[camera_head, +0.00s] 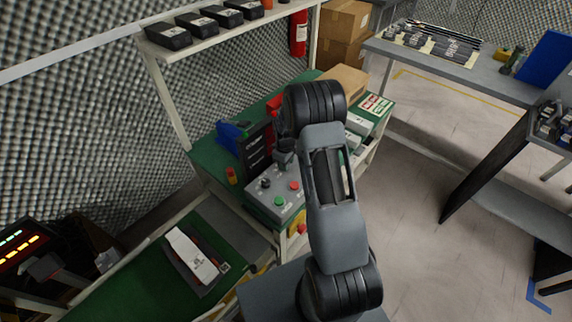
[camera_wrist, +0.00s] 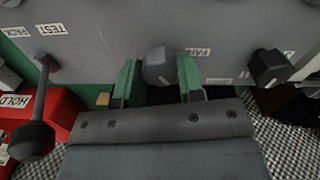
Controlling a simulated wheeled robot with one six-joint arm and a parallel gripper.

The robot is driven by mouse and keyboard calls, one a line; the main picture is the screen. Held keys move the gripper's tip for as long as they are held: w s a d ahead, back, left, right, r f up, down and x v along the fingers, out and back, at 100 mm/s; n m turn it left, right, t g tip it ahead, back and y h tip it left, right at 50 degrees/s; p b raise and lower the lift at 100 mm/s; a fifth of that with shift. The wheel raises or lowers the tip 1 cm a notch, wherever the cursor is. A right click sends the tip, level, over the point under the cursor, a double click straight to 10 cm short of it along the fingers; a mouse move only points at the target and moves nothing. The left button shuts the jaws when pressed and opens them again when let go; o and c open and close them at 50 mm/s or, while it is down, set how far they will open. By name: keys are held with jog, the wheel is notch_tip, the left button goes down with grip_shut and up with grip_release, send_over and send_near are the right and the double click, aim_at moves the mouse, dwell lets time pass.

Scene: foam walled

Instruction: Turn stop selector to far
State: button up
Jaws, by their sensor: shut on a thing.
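The stop selector is a grey knob (camera_wrist: 158,66) on a grey panel (camera_wrist: 110,25) in the wrist view. My gripper (camera_wrist: 158,80) has its two green fingers on either side of this knob and is shut on it. A white label (camera_wrist: 199,52), upside down and seeming to read FAR, sits just right of the knob. Which way the knob points is hard to tell. In the head view my gripper (camera_head: 284,158) is at the back of the grey control box (camera_head: 262,200), and my arm hides the selector there.
A lever with a black ball (camera_wrist: 33,140) stands left of my gripper, and a dark knob (camera_wrist: 270,68) stands right. The control box also bears a green button (camera_head: 279,201) and a red button (camera_head: 294,185). A blue bin (camera_head: 230,135) stands behind on the green bench.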

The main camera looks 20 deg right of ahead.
jog(key=n+b, duration=0.1)
jog(key=n, duration=0.4)
jog(key=shift+n, duration=0.3)
jog(key=n+b, duration=0.1)
jog(key=n, duration=0.3)
jog(key=shift+n, duration=0.4)
jog(key=o, duration=0.9)
jog(key=r, duration=1.4)
jog(key=shift+s, duration=0.2)
jog(key=shift+f, duration=0.1)
